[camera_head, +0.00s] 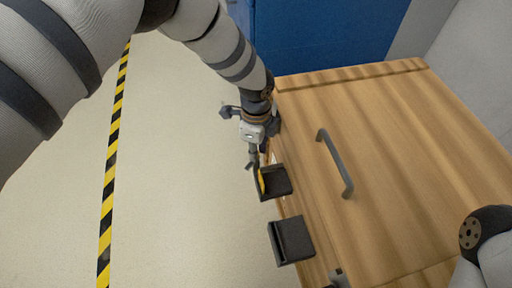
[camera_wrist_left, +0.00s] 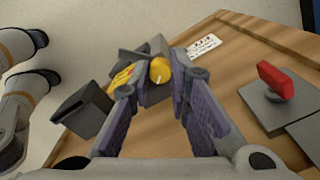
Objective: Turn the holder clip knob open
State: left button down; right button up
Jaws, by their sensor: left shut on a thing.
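The round yellow knob (camera_wrist_left: 160,70) sits between the fingertips of my left gripper (camera_wrist_left: 160,82) in the left wrist view, with a white mark on its face. The gripper is shut on it. The knob is at the dark holder (camera_wrist_left: 155,46) on the wooden cart's side. In the head view my left gripper (camera_head: 255,158) reaches down at the cart's left edge, just above the upper black holder (camera_head: 278,182). A yellow part (camera_head: 261,181) shows at that holder. The fingers hide much of the knob there. My right gripper is not in view.
A second black holder (camera_head: 293,240) is nearer on the same side. The wooden cart lid (camera_head: 410,150) has a grey handle (camera_head: 336,163). A red knob (camera_wrist_left: 276,80) on a grey base is at right in the wrist view. Floor left of the cart is clear.

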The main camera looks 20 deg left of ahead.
pick_arm(q)
jog(key=m, duration=0.5)
jog(key=shift+m, duration=0.4)
jog(key=shift+w+m, duration=0.1)
jog(key=shift+m, duration=0.2)
jog(key=c, duration=1.5)
grip_release()
notch_tip(320, 180, up, 12)
jog(key=shift+r, duration=0.1)
